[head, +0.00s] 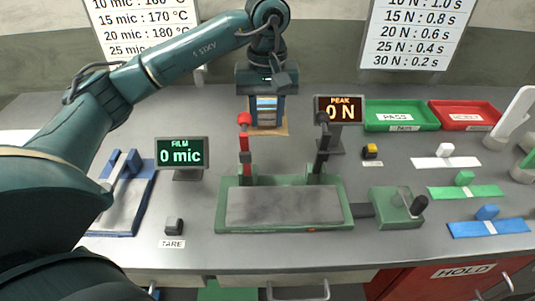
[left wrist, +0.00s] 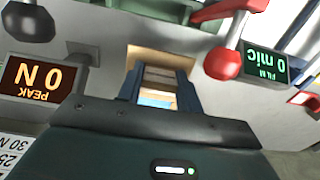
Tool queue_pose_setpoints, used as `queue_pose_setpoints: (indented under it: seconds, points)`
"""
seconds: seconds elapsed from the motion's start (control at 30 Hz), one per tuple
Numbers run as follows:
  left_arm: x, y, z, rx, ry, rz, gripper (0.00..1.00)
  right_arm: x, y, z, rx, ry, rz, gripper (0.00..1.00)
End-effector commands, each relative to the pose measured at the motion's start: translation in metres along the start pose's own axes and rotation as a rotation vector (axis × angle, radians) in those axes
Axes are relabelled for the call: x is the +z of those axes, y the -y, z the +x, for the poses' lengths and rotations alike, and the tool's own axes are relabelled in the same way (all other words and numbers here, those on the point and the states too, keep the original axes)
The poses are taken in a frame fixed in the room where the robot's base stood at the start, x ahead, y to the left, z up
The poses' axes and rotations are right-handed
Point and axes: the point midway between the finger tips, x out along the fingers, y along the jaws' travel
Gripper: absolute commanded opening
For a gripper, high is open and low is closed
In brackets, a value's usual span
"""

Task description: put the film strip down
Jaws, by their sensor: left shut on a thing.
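My left gripper (head: 265,122) points down at the back middle of the bench, behind the green sealing press (head: 222,222). Its two dark blue fingers also show in the left wrist view (left wrist: 158,92). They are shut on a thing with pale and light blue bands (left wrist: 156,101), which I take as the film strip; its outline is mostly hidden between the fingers. A tan piece (head: 284,130) lies right beneath or behind the fingers; I cannot tell whether the held thing touches it. My right gripper is not in view.
The press's red lever (head: 245,150) and black lever (head: 321,150) stand upright close in front of the gripper. The PEAK display (head: 339,110) stands to its right, the FILM display (head: 181,153) to its left. Green (head: 401,128) and red (head: 464,127) trays sit at back right.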

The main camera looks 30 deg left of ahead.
Motion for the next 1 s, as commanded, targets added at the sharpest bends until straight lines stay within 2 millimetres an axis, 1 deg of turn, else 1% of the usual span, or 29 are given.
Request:
queue_pose_setpoints:
  seconds: [0.03,0.1,0.2,0.3,0.47,0.73,1.0]
  points:
    - [0.001,0.001,0.013,-0.004,0.004,0.000,0.11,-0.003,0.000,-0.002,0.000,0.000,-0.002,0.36]
    - [0.001,0.001,0.031,-0.004,0.003,0.000,0.11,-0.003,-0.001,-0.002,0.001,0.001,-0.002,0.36]
    - [0.001,0.001,0.051,-0.003,0.002,0.000,0.11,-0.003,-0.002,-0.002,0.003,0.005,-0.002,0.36]
    - [0.000,0.000,0.063,-0.001,0.001,0.000,0.11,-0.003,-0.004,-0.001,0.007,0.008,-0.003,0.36]
    - [0.000,0.000,0.073,-0.001,0.001,0.000,0.11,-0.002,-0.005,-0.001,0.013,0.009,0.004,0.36]
    - [0.001,0.000,0.108,-0.001,0.001,0.001,0.11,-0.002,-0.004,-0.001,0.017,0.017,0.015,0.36]
    - [0.000,-0.001,0.111,0.000,-0.001,0.001,0.11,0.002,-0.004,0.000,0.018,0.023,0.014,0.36]
